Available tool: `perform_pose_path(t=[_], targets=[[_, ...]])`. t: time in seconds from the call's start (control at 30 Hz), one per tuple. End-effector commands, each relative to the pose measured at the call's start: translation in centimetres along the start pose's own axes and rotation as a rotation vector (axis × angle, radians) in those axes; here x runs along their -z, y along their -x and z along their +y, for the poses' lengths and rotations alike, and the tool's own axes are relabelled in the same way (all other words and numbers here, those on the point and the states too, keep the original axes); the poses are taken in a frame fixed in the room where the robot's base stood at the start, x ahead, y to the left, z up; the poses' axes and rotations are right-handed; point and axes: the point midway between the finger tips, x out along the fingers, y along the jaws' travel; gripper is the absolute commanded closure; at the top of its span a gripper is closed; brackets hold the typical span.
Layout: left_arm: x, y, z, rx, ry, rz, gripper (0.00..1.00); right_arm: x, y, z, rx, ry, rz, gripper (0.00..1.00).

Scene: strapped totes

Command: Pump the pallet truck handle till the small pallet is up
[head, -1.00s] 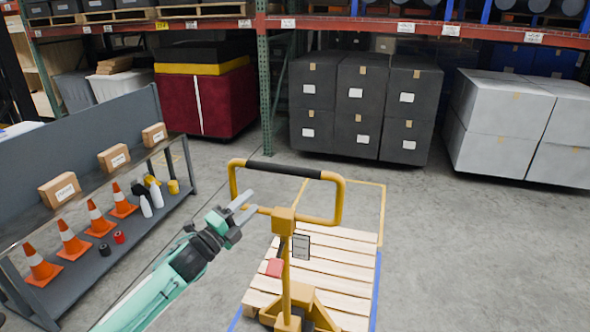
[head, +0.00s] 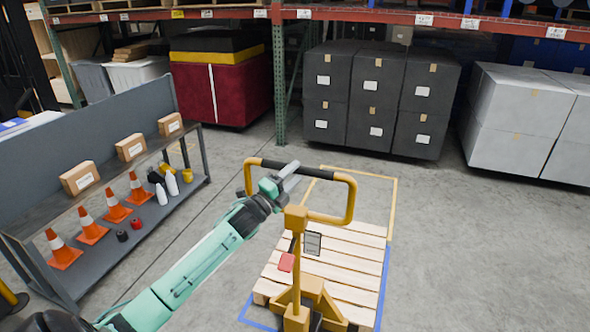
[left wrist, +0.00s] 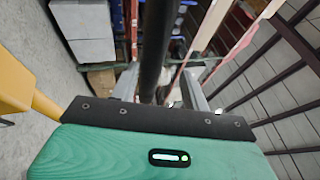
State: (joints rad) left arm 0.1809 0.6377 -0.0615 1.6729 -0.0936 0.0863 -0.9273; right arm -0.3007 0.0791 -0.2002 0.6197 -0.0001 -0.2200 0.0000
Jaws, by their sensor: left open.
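The yellow pallet truck handle (head: 352,198) is a loop with a black grip along its top bar (head: 275,165). Its post (head: 296,255) stands over the small wooden pallet (head: 345,262), which sits low inside a blue and yellow floor outline. My left gripper (head: 292,172) is open at the handle's top bar, with its fingers close to the black grip. In the left wrist view the black grip (left wrist: 157,50) runs between the two fingers (left wrist: 160,85). I cannot tell whether they touch it. My right gripper is not in view.
A grey bench (head: 85,275) at the left holds orange cones (head: 64,250), bottles and cardboard boxes (head: 80,178). Dark stacked boxes (head: 380,100) and light grey boxes (head: 520,120) stand under the rack behind. The floor right of the pallet is clear.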

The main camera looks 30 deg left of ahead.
Motion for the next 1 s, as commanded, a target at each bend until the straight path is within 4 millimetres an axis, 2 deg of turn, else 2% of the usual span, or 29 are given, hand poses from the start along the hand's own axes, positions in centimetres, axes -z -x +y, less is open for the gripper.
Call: perform_pose_path(t=[0.13,0.47,0.7,1.0], targets=[[0.00,-0.92,-0.08,0.000,0.000,0.000,0.54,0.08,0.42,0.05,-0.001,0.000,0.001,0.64],[0.03,-1.10,0.04,0.000,0.000,0.001,0.54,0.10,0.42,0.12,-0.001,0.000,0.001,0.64],[-0.01,-1.16,-0.24,0.005,-0.001,0.001,0.99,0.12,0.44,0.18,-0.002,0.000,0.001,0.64],[-0.14,-1.31,-0.81,0.016,-0.004,0.001,1.00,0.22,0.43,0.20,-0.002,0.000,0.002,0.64]])
